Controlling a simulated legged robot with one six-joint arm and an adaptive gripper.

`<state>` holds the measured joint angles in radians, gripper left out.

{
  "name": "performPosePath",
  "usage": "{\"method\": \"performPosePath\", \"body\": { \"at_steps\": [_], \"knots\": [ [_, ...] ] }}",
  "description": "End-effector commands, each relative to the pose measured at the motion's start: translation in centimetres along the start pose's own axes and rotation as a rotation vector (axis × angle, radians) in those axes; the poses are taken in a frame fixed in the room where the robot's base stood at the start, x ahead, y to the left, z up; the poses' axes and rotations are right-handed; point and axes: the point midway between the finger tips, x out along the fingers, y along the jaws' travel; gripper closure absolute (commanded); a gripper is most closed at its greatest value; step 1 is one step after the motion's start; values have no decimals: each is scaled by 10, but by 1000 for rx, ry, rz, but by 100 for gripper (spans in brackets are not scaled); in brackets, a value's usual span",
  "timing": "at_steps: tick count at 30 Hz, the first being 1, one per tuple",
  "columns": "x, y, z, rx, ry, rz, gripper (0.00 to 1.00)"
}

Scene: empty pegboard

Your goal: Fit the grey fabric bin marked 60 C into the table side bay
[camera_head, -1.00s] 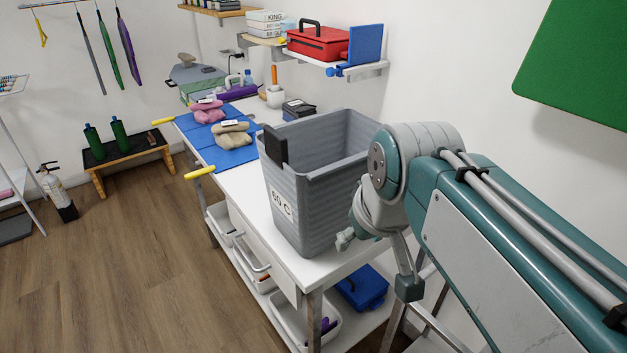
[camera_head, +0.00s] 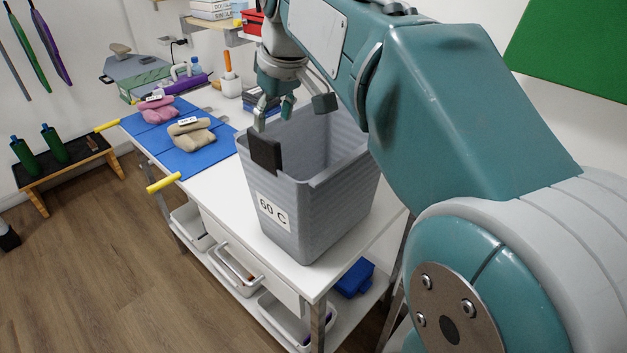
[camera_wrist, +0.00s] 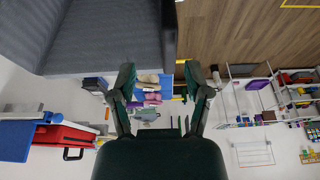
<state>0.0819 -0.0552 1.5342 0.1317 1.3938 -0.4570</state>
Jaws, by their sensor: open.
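The grey fabric bin (camera_head: 325,215) stands upright on the white table top (camera_head: 221,188), near its front end. Its 60 C label faces me, and a black tab (camera_head: 265,152) sits on its left rim. Its inside looks empty where I see it. My gripper (camera_head: 292,108) is open and empty, pointing down close to the bin's far left rim. I cannot tell if a finger touches the rim. In the wrist view the bin (camera_wrist: 100,50) fills the top left, beside my open fingers (camera_wrist: 160,80). I cannot make out which space is the side bay.
A blue mat (camera_head: 190,152) with pink and beige bundles lies on the table's far part. White trays (camera_head: 232,262) and a blue box (camera_head: 355,278) are underneath. Yellow handles (camera_head: 163,184) stick out from the table's left edge. A green board (camera_head: 572,55) hangs at right.

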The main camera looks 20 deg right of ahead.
Motion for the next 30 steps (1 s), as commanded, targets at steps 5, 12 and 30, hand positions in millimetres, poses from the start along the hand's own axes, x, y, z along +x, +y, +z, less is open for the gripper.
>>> {"method": "performPosePath", "body": {
  "at_steps": [5, 12, 30],
  "knots": [
    [22, -2, -1, -3, -1, 1, 37],
    [50, -2, -2, -2, -3, -2, 37],
    [76, -3, -3, -1, 1, 1, 100]
  ]
}}
